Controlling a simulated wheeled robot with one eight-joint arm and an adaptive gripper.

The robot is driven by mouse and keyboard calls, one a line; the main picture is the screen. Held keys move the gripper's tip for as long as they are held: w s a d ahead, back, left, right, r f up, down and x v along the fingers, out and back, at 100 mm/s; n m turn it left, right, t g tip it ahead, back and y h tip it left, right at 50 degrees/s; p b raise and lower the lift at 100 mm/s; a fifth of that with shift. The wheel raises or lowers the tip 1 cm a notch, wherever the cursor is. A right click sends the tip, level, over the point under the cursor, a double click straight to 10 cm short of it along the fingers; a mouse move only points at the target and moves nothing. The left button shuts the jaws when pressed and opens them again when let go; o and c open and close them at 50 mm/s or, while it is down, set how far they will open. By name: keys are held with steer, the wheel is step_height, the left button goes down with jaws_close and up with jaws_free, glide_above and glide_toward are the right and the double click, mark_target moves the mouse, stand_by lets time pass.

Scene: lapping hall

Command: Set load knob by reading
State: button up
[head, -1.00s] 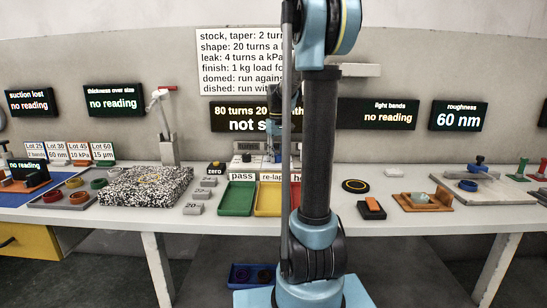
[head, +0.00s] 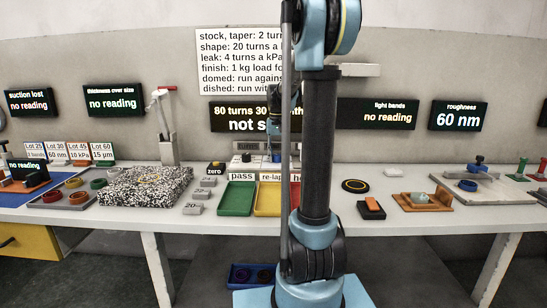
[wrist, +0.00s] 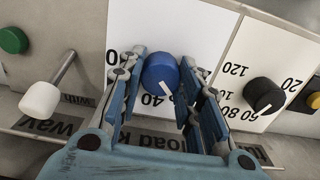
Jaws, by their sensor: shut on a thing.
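The blue load knob (wrist: 160,72) shows in the wrist view on a white dial plate, its white pointer line slanting down and right, between the printed 40 and 20. My gripper (wrist: 162,78) is shut on it, one finger on each side. The fingers hide part of the scale and of the label below. In the head view my gripper (head: 274,122) is mostly hidden by my arm. The display (head: 232,117) behind it reads 80 turns, then 30 and cut-off text, with "not s..." below. The roughness display (head: 459,116) reads 60 nm.
A black knob (wrist: 264,94) on its own dial sits to the right, with a yellow part (wrist: 313,92) beyond. A white-tipped lever (wrist: 42,99) and a green button (wrist: 13,40) are on the left. Green (head: 237,200) and yellow trays lie on the bench front.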

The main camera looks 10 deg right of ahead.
mark_target(277, 154)
steer(key=shift+s, duration=0.1)
steer(key=o, duration=1)
steer(key=shift+o, duration=0.2)
step_height(277, 154, up, 12)
